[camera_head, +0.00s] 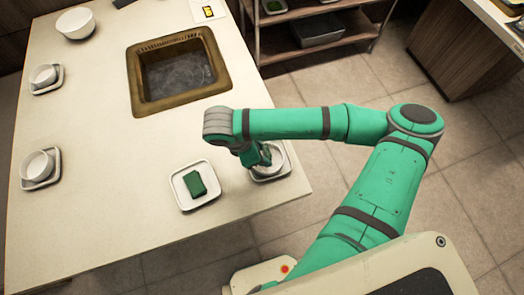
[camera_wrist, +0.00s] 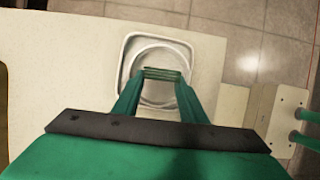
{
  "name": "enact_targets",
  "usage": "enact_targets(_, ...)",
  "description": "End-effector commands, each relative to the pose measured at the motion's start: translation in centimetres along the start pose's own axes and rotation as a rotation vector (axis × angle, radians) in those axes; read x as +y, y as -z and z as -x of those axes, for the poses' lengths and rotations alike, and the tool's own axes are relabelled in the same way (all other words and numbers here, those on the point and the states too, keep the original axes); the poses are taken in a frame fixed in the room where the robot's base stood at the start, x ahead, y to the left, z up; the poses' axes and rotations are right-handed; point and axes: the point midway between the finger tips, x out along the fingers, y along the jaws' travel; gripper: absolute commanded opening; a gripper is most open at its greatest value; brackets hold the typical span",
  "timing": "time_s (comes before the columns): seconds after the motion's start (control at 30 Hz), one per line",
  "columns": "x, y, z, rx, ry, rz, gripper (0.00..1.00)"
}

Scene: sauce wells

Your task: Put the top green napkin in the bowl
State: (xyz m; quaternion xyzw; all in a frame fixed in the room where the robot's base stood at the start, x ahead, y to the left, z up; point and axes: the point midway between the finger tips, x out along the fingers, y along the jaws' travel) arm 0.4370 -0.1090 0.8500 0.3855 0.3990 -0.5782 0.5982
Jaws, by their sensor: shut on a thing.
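In the head view my gripper (camera_head: 264,157) is over a white bowl (camera_head: 279,160) on a square white saucer near the table's right edge. In the wrist view my gripper (camera_wrist: 162,80) is shut on a green napkin (camera_wrist: 162,74), held edge-on between the fingertips. The bowl's rim (camera_wrist: 160,48) circles the napkin from this view; I cannot tell how far above the bowl's floor it is. Another green napkin (camera_head: 195,184) lies folded on a white square plate (camera_head: 181,200) left of my gripper.
The table (camera_head: 95,130) has a sunken well (camera_head: 180,75) with a brown rim behind my gripper. Bowls on saucers stand at the left, at the front (camera_head: 38,165) and farther back (camera_head: 43,75). A larger white bowl (camera_head: 75,24) stands at the far left. The table's middle is clear.

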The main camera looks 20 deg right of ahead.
Motion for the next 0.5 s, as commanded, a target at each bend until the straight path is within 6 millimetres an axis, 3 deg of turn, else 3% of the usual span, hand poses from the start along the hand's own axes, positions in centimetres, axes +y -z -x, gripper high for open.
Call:
enact_targets(0.13,0.01,0.00,0.01,0.000,0.000,0.000,0.17)
enact_targets(0.17,0.01,0.00,0.01,0.000,0.000,0.000,0.43)
enact_targets(0.23,0.01,0.00,0.01,0.000,0.000,0.000,0.60)
enact_targets(0.5,0.02,0.00,0.03,0.000,0.000,0.000,0.60)
